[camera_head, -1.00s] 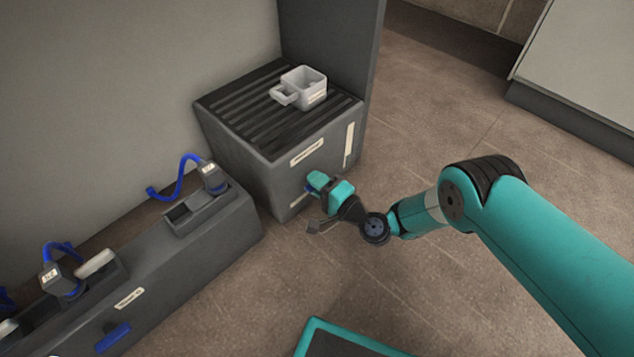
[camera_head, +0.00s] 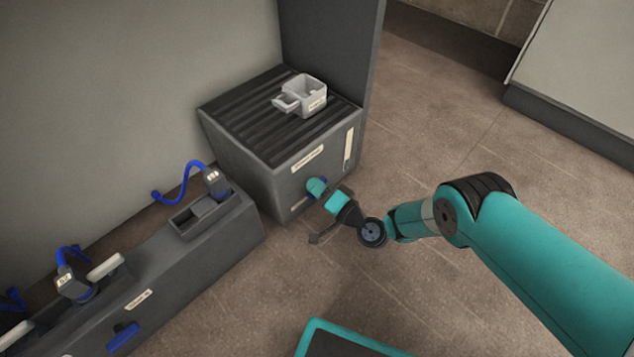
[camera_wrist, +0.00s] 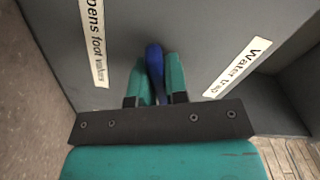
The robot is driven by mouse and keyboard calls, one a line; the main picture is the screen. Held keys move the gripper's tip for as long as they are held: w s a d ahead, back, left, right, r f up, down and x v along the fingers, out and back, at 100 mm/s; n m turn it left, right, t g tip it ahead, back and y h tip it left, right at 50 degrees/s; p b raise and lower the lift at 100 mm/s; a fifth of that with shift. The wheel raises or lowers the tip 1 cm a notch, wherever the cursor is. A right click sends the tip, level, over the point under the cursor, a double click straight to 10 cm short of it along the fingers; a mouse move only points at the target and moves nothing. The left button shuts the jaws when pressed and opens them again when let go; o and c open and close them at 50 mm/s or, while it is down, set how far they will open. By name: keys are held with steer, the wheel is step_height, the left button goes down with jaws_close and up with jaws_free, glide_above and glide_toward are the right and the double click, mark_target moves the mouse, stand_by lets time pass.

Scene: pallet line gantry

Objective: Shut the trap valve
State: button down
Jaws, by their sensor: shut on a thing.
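The trap valve's blue handle (camera_wrist: 153,53) is on the front of the dark grey box (camera_head: 285,187). In the wrist view the box face has a "Water trap" label (camera_wrist: 238,67) right of the handle. My gripper (camera_wrist: 155,80) is shut on the handle, with one teal finger on each side of it. In the head view my gripper (camera_head: 317,188) reaches the box front from the right. The fingers hide most of the handle there.
A white square cup (camera_head: 312,103) stands on the box's slotted top. A long grey unit (camera_head: 205,250) with blue hoses and a blue lever (camera_head: 122,337) lies to the left. A second label (camera_wrist: 92,40) ends in "pens foot valves". Floor to the right is clear.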

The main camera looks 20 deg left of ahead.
steer(key=n+p, duration=0.3)
steer(key=n, duration=0.3)
steer(key=shift+r+n, duration=0.15)
steer(key=shift+n, duration=0.15)
steer(key=n+p, duration=0.3)
steer(key=n, duration=0.3)
steer(key=shift+n, duration=0.3)
steer(key=c, duration=1.1)
jaws_free()
steer(key=shift+p+v, duration=4.6)
steer(key=shift+v, duration=4.05)
